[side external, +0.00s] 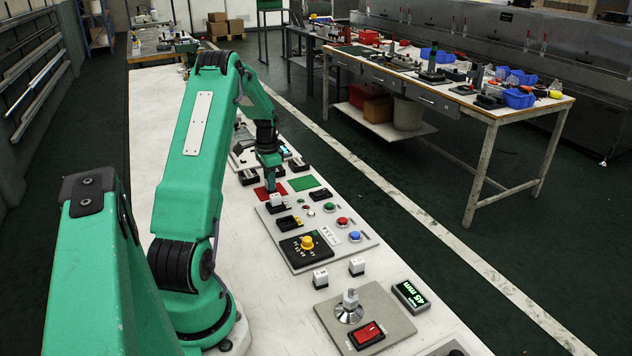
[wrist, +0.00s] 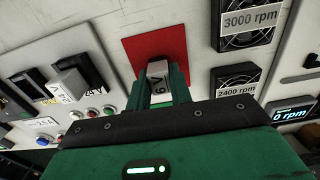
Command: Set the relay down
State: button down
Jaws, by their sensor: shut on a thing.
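My gripper (wrist: 160,88) is shut on a small white-grey relay (wrist: 158,69), with one green finger on each side of it. The relay bears dark lettering that I can read only in part. It is at the lower part of a red square (wrist: 150,46) on the white bench. In the side external view my gripper (side external: 270,178) points down at the same red square (side external: 264,195). The relay is hard to make out there, and I cannot tell whether it touches the square.
A green square (side external: 304,183) lies right of the red one. A panel (side external: 350,240) with buttons and sockets is nearer the camera. Two fan units (wrist: 252,22) (wrist: 236,84) sit right of the red square in the wrist view.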

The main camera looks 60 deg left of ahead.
jog(key=shift+f, duration=0.1)
jog(key=c, duration=1.3)
grip_release()
jog(key=shift+o, duration=0.2)
notch_tip(320, 180, up, 12)
